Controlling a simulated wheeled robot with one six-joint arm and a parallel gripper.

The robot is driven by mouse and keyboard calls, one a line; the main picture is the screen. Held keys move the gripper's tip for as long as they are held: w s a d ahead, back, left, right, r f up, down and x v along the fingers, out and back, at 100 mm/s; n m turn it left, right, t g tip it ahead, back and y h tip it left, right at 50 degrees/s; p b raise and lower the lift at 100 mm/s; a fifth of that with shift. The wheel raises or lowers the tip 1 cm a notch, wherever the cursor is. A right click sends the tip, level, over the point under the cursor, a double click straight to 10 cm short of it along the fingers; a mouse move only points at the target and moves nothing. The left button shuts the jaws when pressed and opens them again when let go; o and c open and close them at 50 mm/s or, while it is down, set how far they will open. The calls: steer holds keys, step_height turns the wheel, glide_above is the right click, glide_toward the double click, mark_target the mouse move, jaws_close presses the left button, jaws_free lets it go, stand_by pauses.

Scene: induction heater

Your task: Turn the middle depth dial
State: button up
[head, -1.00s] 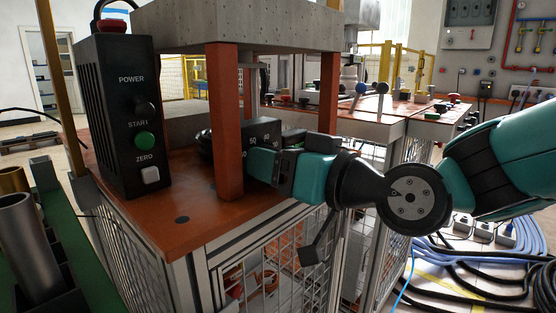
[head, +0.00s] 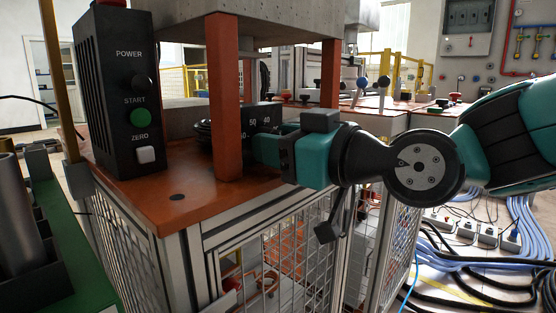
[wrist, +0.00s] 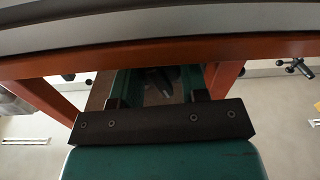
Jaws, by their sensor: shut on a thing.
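A black numbered dial (head: 250,116) sits under the press frame, partly behind a front orange post. White numerals show on its face. My teal and black gripper (head: 262,149) reaches in from the right, its fingers at the dial's right side. In the wrist view, my gripper (wrist: 158,88) has a dark thing between its two teal fingers, and they are shut on it. The contact is mostly hidden in the head view, and I cannot tell the exact grip. A black ribbed round part (head: 204,130) shows left of the post.
A black control box (head: 122,95) with a green START button (head: 141,117) and a white ZERO button (head: 146,155) stands at left. Orange posts (head: 223,110) hold a grey block (head: 270,25) above the orange tabletop (head: 165,205). Cables lie on the floor at right.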

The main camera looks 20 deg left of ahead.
steer(key=shift+n+b, duration=0.9)
steer(key=shift+n, duration=0.1)
steer(key=o, duration=0.9)
steer(key=v, duration=1.7)
steer(key=shift+s+d+r, duration=0.1)
steer(key=shift+s+d, duration=0.05)
steer(key=shift+d, duration=0.05)
